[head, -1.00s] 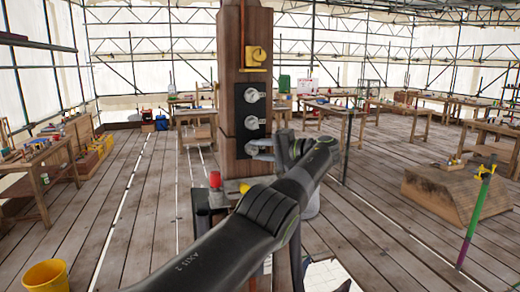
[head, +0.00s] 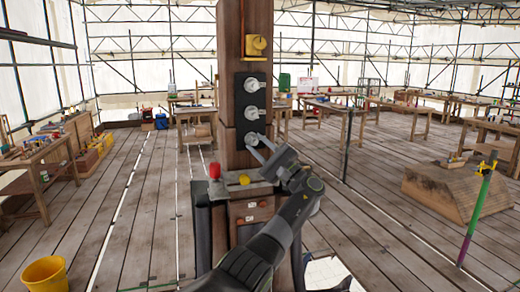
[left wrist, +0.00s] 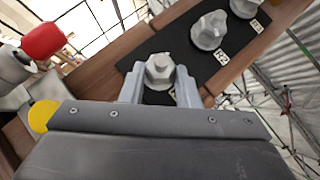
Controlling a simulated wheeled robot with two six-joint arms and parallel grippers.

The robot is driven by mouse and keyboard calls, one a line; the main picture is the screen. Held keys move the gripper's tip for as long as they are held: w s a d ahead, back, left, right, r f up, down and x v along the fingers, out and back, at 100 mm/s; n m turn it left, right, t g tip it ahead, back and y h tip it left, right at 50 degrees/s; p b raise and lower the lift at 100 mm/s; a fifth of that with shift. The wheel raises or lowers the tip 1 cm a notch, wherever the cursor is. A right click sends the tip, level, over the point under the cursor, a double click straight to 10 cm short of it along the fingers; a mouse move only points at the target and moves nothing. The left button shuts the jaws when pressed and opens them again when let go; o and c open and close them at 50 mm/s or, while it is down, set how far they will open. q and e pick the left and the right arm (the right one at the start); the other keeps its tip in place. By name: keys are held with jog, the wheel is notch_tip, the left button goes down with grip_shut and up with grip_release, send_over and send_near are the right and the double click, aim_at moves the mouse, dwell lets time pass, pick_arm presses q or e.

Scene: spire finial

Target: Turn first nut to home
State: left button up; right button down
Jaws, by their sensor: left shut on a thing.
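A dark plate (head: 241,95) on the wooden post carries three grey hex nuts in a column: a top nut (head: 251,85), a middle nut (head: 252,113) and a lowest nut (head: 253,139). My left gripper (head: 259,146) reaches the lowest nut from the lower right. In the left wrist view its two fingers stand on either side of the lowest nut (left wrist: 159,70), shut on it. The other two nuts (left wrist: 209,30) (left wrist: 245,6) show beyond, with small white number tags beside them. My right gripper is not in view.
A red knob (head: 214,171) and a yellow knob (head: 244,179) stand on the ledge just below the plate. A yellow fitting (head: 256,46) sits higher on the post. A yellow bucket (head: 46,273) stands on the floor at left. Workbenches line the back.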

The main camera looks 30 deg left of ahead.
pick_arm(q)
jog(key=m+t, duration=0.2)
jog(key=m+t+b, duration=0.1)
jog(key=m+t, duration=0.1)
jog(key=m, duration=0.1)
jog(key=m+t+y+b, duration=0.1)
jog(key=m+t, duration=0.1)
jog(key=shift+s+a+f+m+t, duration=0.2)
jog(key=shift+s+f+m+t, duration=0.1)
jog(key=shift+m, duration=0.1)
jog(key=shift+r+m, duration=0.1)
jog(key=shift+m, duration=0.2)
jog(key=o, duration=1)
jog(key=shift+w, duration=0.1)
jog(key=shift+c, duration=0.2)
jog(key=b+v, duration=0.9)
jog(key=v, duration=0.8)
jog(key=shift+s, duration=0.2)
